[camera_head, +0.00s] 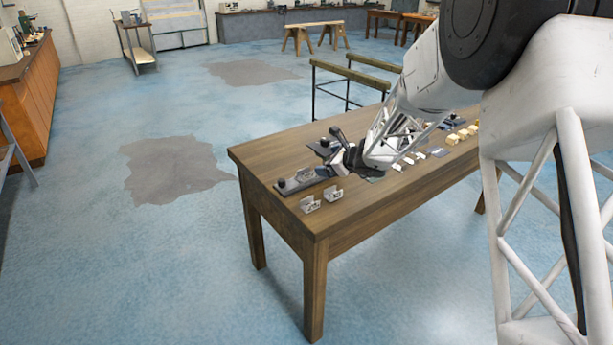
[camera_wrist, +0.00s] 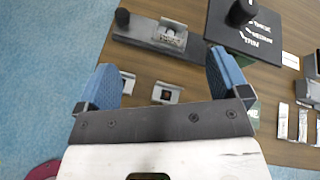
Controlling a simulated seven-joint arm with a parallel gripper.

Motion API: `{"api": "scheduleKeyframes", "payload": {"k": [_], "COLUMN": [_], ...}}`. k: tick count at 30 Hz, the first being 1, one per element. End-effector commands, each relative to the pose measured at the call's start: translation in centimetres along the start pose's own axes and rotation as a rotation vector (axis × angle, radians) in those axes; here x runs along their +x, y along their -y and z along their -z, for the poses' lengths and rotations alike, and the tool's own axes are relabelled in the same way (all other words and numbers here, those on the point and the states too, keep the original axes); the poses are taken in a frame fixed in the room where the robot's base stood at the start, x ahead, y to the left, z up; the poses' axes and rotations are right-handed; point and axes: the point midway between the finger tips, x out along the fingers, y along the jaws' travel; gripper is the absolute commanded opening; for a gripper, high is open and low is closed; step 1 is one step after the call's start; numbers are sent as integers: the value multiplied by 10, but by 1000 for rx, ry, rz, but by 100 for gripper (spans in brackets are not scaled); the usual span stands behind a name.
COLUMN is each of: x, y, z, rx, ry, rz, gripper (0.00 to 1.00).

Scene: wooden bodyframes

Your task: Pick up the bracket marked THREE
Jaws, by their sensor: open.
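Two small grey metal brackets (camera_head: 309,204) (camera_head: 333,193) stand near the close left corner of the table. The same pair shows in the wrist view, one at left (camera_wrist: 127,84) and one in the middle (camera_wrist: 166,93), between my fingers and apart from them. A third bracket (camera_wrist: 171,36) sits on a dark bar-shaped fixture (camera_wrist: 140,38), also seen in the head view (camera_head: 290,187). The marks on the brackets are too small to read, so I cannot tell which is THREE. My gripper (camera_wrist: 168,78) has its blue fingers spread and empty, above the table.
A black plate with a knob and white lettering (camera_wrist: 245,30) lies beside the fixture. Small pale and dark blocks (camera_head: 408,158) and yellow pieces (camera_head: 460,134) line the wooden table (camera_head: 265,148) to the right. The table's near left edge is close to the brackets.

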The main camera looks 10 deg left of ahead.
Motion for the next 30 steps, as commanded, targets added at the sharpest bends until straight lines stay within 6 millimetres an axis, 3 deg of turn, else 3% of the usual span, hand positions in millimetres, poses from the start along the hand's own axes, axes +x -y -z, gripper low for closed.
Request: {"api": "scheduleKeyframes", "payload": {"k": [3,8,13,18,30], "x": [36,73,103,114,116], "y": [8,15,11,5,4], "z": [23,48,56,53,53], "rx": [120,259,376,429,433], "ry": [5,10,29,45,46], "rz": [42,95,128,139,140], "gripper": [94,94,94,94,94]}}
